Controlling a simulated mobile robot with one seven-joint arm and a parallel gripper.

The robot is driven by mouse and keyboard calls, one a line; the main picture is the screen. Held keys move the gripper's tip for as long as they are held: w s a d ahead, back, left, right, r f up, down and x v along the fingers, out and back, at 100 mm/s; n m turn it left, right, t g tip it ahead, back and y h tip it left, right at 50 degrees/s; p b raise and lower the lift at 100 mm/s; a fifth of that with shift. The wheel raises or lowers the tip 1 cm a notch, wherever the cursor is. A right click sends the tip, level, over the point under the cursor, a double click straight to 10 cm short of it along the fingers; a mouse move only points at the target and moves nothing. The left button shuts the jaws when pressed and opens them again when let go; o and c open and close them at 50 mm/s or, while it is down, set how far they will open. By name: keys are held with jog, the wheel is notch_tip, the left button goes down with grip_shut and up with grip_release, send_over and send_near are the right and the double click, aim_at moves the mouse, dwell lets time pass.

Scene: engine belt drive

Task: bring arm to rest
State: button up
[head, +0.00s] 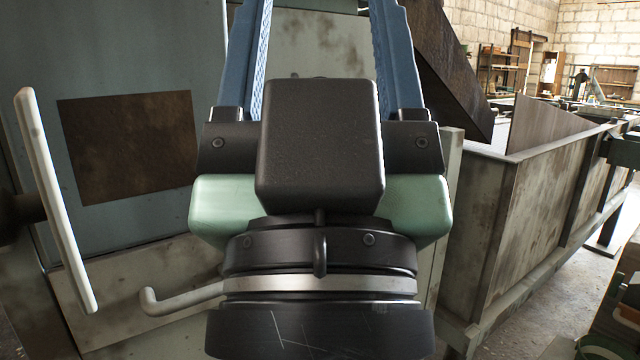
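My gripper (322,20) fills the middle of the head view, seen from behind with its fingers pointing up and away. Its two blue fingers stand wide apart, and the gap between them shows only a stained grey-green panel behind. The fingertips are cut off by the top edge of the picture. I see nothing held between the visible finger parts. No belt or pulley can be made out.
A large grey-green machine (130,50) with a rusty plate (130,147) stands at left. A pale handle bar (55,195) juts out there, and a bent pale rod (185,298) runs behind my wrist.

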notch_tip(320, 180, up, 18)
jog(key=p, duration=1.5)
jog(key=shift+f, duration=0.25)
jog(key=shift+f, duration=0.1)
